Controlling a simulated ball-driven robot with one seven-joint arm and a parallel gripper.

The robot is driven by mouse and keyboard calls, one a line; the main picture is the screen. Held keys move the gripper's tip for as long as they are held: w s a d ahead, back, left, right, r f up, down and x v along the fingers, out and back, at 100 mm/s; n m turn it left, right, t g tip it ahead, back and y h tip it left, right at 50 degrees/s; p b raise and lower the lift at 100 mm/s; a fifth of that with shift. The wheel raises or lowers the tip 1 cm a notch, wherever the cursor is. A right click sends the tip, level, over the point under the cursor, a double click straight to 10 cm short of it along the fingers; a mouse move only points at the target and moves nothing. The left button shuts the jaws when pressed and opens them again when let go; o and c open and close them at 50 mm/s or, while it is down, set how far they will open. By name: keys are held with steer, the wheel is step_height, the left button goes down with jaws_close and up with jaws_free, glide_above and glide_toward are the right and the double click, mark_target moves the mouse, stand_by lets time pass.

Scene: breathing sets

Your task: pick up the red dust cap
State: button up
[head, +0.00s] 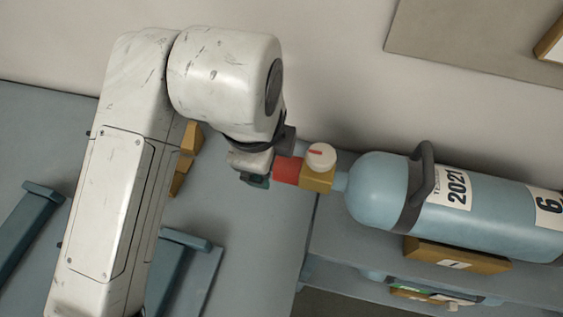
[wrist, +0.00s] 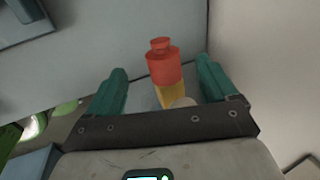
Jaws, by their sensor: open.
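The red dust cap (head: 288,170) sits on the end of the brass valve (head: 318,180) of a light blue cylinder (head: 480,205) lying on its side. In the wrist view the red cap (wrist: 164,67) shows between the two green fingers of my gripper (wrist: 167,88), with the brass valve (wrist: 172,94) below it. The gripper is open, with a gap on each side of the cap. In the head view my gripper (head: 258,178) is at the cap's left end, and part of it is hidden behind my wrist.
A white knob (head: 321,156) with a red mark stands on the valve. The cylinder has a dark handle (head: 423,172) and rests on a wooden block (head: 457,256) on a shelf. A wall is close behind. Blue-green brackets (head: 180,265) stand on the grey surface at left.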

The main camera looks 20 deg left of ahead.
mark_target(283, 168)
steer(key=shift+p+x, duration=0.45)
steer(key=shift+x, duration=3.05)
steer(key=shift+w, duration=0.1)
steer(key=shift+c, duration=0.2)
steer(key=shift+r, duration=0.1)
steer(key=c, duration=1)
steer(key=shift+c, duration=0.2)
